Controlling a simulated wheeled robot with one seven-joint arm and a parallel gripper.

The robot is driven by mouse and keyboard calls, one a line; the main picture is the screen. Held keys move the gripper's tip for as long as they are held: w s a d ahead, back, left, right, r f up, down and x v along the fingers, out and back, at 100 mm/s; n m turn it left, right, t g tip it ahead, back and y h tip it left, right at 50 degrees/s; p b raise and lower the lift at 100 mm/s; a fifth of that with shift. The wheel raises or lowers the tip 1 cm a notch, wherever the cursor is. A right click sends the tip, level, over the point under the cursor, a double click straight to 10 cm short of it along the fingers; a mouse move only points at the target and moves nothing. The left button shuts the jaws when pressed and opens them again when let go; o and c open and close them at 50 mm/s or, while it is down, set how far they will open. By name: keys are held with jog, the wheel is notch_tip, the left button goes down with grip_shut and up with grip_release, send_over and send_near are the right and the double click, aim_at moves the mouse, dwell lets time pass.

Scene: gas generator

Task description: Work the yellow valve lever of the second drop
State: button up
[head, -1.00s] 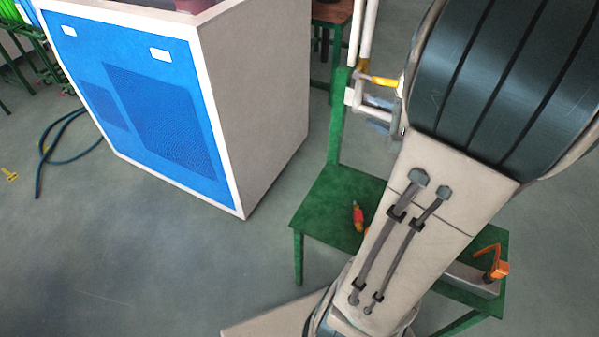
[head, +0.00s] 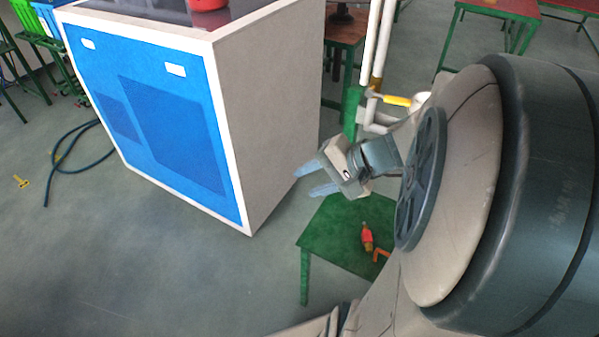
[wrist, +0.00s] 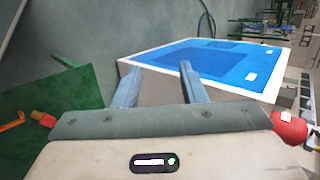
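A yellow valve lever (head: 397,100) sits on white pipework (head: 377,114) beside a green post, right of the cabinet in the head view. I cannot tell whether it belongs to the second drop. My gripper (head: 306,181) is open and empty, with its two blue-grey fingers pointing left towards the cabinet side. It is below and left of the lever, apart from it. Part of the pipework right of the lever is hidden behind my arm. In the wrist view my gripper (wrist: 158,69) shows both fingers spread with nothing between them, and the lever is not visible.
A large blue-fronted cabinet (head: 165,125) stands left of my gripper. A green table (head: 335,235) below carries a red fitting (head: 367,238) and an orange piece (head: 381,255). A dark hose (head: 85,158) lies on the floor at left. Open floor lies in front of the cabinet.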

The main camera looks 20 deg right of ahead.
jog(key=shift+s+a+f+n+g, duration=0.45)
jog(key=shift+s+a+n+g, duration=0.25)
jog(key=shift+s+a, duration=0.1)
jog(key=shift+w, duration=0.1)
